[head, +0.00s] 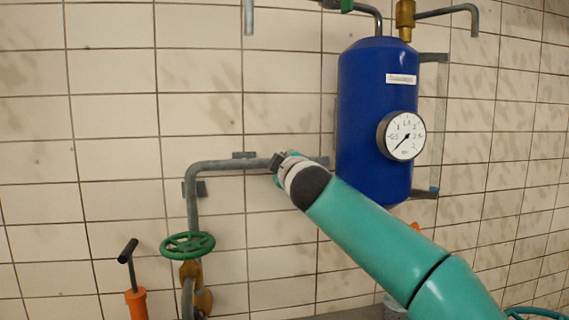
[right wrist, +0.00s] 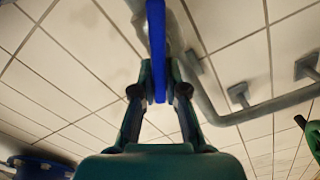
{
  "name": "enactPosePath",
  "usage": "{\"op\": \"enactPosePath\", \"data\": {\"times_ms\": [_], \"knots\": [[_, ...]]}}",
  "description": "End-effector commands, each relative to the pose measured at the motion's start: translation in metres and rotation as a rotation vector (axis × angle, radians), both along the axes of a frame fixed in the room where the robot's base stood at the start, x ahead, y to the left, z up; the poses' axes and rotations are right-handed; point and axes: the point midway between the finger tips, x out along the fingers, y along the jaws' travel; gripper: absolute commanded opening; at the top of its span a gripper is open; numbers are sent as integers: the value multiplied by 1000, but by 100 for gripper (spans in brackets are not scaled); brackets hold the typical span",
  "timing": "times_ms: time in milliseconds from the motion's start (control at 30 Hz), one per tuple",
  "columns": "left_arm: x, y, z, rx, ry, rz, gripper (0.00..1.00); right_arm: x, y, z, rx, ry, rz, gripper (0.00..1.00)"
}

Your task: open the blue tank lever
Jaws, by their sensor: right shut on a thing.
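The blue tank (head: 372,110) hangs on the tiled wall in the head view, with a round gauge on its front. My right arm crosses in front of the wall below the tank, and my right gripper (head: 280,160) is at the grey pipe left of it. In the right wrist view the right gripper (right wrist: 159,85) is shut on a narrow blue lever (right wrist: 156,40), which passes between its two fingers. The lever is hidden behind my gripper and arm in the head view. My left gripper is not in view.
The grey pipe (head: 220,165) bends down to a green handwheel (head: 187,245) at the left. An orange item with a black T-handle (head: 129,252) stands further left. The gauge (head: 401,136) sits close above my right arm. The upper left wall is clear.

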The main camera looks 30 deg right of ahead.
Motion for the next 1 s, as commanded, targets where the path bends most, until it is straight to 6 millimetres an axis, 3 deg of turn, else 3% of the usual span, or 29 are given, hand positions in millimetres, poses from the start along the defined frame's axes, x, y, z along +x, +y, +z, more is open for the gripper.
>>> {"op": "enactPosePath", "data": {"times_ms": [500, 1000], "knots": [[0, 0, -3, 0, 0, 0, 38, 3, 7, -15, -405, 113, 8, 0], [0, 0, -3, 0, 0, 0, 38, 4, 8, -20, -522, 145, 10, 0]]}}
